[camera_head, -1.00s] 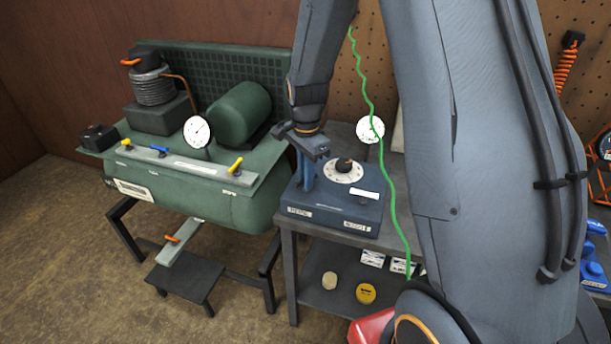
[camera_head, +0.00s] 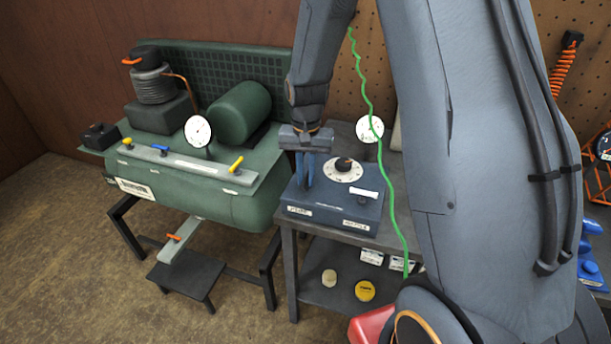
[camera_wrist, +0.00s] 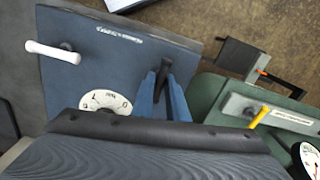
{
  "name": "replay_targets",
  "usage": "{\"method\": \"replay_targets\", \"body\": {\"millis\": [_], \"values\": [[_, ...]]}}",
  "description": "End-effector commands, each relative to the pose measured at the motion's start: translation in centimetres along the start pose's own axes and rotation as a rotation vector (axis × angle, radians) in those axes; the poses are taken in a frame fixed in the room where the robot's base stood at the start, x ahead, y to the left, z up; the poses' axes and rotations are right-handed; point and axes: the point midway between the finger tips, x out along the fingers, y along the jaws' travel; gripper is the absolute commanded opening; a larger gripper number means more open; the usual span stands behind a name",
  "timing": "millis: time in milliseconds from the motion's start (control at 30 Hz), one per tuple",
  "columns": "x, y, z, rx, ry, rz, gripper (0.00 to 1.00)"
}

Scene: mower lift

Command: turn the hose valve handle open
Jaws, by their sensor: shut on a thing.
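A blue control box (camera_head: 330,213) stands on a grey table, with a dial and black knob (camera_head: 343,165) on top. A small white bar handle (camera_wrist: 52,52) sits at one side of the box. My gripper (camera_head: 306,180) points down over the left part of the box. In the wrist view its blue fingers (camera_wrist: 165,98) are closed around a small dark handle (camera_wrist: 164,68) that stands up from the box top. The fingers mostly hide this handle in the head view. I cannot read the box labels well enough to tell which one names the hose valve.
A green compressor (camera_head: 240,208) stands close to the left, with yellow and blue valve levers and a round gauge (camera_head: 198,130). An orange-handled lever (camera_head: 174,237) is below it. A green hose (camera_head: 378,150) hangs right of the box. My arm fills the right side.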

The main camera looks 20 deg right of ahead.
Motion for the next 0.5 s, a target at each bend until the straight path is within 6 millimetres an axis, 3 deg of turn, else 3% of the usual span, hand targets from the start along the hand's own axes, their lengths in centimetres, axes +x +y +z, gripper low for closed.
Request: {"method": "replay_targets", "body": {"millis": [500], "values": [[-0.16,-0.23,-0.23,-0.060,0.007,-0.003,0.00]]}}
